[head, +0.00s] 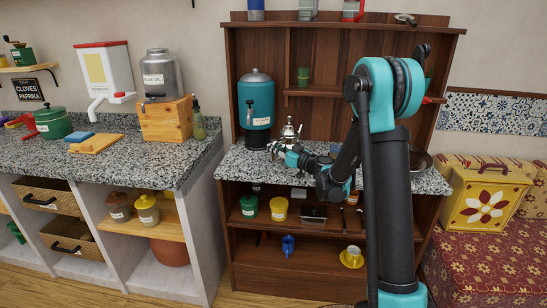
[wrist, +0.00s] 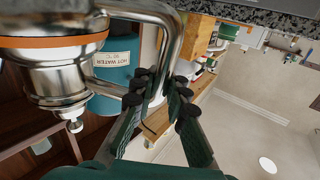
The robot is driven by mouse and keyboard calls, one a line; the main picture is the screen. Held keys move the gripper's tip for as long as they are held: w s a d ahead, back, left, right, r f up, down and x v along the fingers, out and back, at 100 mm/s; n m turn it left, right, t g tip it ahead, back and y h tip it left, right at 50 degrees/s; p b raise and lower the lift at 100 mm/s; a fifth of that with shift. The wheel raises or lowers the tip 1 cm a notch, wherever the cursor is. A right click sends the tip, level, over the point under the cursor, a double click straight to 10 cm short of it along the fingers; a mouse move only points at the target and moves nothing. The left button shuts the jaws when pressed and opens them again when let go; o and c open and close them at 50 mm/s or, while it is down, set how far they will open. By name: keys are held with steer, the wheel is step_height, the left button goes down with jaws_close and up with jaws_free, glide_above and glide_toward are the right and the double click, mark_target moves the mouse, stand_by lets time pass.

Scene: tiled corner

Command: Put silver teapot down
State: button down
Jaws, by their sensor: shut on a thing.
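The silver teapot (head: 288,132) is at the left part of the speckled stone top (head: 245,172) of the dark wooden cabinet. In the head view my gripper (head: 287,149) is at the teapot and partly covers it. In the wrist view my gripper (wrist: 165,88) is shut on the teapot's handle. The polished teapot body (wrist: 55,70), with an orange band, fills the left of this view, which looks upside down. The teapot's underside is hidden, so I cannot tell whether it touches the stone top.
A teal hot water dispenser (head: 256,108) stands just left of the teapot, close by. The cabinet's back panel and upper shelf (head: 325,91) rise behind. The front of the stone top looks clear. A grey bowl (head: 419,160) sits at the right, partly behind my arm.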

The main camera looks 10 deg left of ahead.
mark_target(273, 156)
steer(key=shift+f, duration=1.8)
steer(key=c, duration=1.5)
jaws_free()
